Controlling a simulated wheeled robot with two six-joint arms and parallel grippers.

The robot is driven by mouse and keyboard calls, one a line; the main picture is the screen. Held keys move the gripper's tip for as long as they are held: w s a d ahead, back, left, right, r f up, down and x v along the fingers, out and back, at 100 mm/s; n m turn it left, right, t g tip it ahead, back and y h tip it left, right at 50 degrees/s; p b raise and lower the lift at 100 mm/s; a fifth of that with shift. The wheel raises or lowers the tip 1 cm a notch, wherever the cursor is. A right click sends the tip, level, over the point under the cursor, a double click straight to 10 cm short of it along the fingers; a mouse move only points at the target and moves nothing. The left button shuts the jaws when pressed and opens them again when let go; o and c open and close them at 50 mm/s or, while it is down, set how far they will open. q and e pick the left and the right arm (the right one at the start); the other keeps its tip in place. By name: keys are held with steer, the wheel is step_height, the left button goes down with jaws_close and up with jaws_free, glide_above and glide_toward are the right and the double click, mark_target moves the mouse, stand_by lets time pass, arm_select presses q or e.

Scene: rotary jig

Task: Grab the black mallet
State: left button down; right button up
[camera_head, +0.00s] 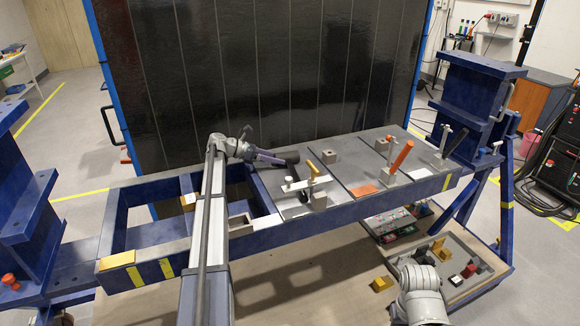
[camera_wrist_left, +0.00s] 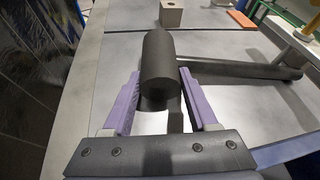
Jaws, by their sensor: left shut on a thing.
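The black mallet (camera_wrist_left: 160,58) has a dark cylindrical head and a long round handle that runs off to the right in the left wrist view. In the head view its dark head (camera_head: 289,156) shows at the tip of my left gripper, over the grey plate of the blue frame. My left gripper (camera_wrist_left: 160,78) has its two purple fingers on either side of the mallet head and is shut on it. It also shows in the head view (camera_head: 272,157). My right arm shows at the lower right of the head view, but its gripper fingers are not visible.
Toggle clamps with an orange handle (camera_head: 402,156) and a yellow handle (camera_head: 313,168) stand on the plate right of the mallet. A grey block (camera_wrist_left: 171,14) sits beyond it. A dark panel (camera_head: 260,70) rises behind the frame. Open gaps lie at the frame's left.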

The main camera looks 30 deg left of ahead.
arm_select(q)
steer(key=shift+r, duration=0.2)
stand_by(0.4)
steer(key=shift+r+p, duration=0.6)
steer(key=shift+p, duration=0.2)
steer(key=shift+s+a, duration=0.2)
steer(key=shift+a, duration=0.1)
steer(key=s+a, duration=0.6)
steer(key=a, duration=0.2)
steer(key=s+a, duration=0.7)
steer(key=a, duration=0.1)
steer(key=s+a, duration=0.6)
steer(key=a, duration=0.2)
steer(key=shift+s+a, duration=0.25)
